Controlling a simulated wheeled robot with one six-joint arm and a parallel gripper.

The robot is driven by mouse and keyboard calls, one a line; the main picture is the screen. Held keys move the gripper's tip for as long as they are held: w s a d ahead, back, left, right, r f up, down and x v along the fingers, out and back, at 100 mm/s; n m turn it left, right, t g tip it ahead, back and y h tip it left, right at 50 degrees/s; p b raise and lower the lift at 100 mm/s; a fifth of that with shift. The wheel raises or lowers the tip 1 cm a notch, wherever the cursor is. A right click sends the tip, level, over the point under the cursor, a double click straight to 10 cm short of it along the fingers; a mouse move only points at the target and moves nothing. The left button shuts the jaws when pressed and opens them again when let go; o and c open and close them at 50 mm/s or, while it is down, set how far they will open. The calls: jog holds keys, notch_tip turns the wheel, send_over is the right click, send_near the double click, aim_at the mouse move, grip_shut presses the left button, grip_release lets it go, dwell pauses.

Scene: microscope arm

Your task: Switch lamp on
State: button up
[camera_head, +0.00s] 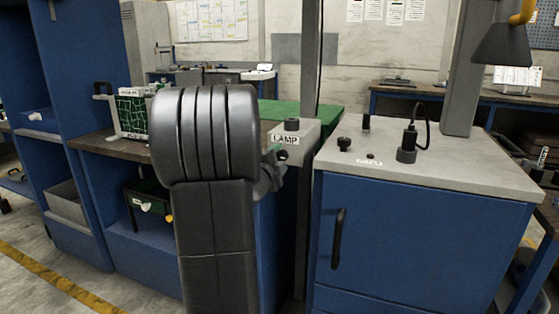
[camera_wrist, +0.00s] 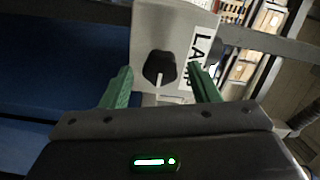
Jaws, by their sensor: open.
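The grey lamp box (camera_head: 308,132) stands at the bench end, with a white LAMP label (camera_head: 285,139) on its front. In the wrist view, a black knob (camera_wrist: 159,62) with a white pointer mark sits on the box face (camera_wrist: 150,22) beside the label (camera_wrist: 203,52). My gripper (camera_head: 278,158) is in front of the box, below the label, and hides part of that face in the head view. In the wrist view my gripper (camera_wrist: 160,72) is open, a green finger on each side of the knob, apart from it. I cannot tell the remaining depth gap.
A blue cabinet (camera_head: 420,235) with a grey top stands to the right, carrying a black cabled device (camera_head: 407,147) and a small knob (camera_head: 344,144). A grey post (camera_head: 312,60) rises behind the box.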

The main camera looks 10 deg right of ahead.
jog(key=v, duration=1.3)
jog(key=shift+s+p, duration=0.2)
jog(key=shift+p, duration=0.25)
jog(key=shift+a, duration=0.15)
jog(key=b+x, duration=0.1)
jog(key=x, duration=1.3)
jog(key=shift+s+a, duration=0.1)
jog(key=shift+s, duration=0.05)
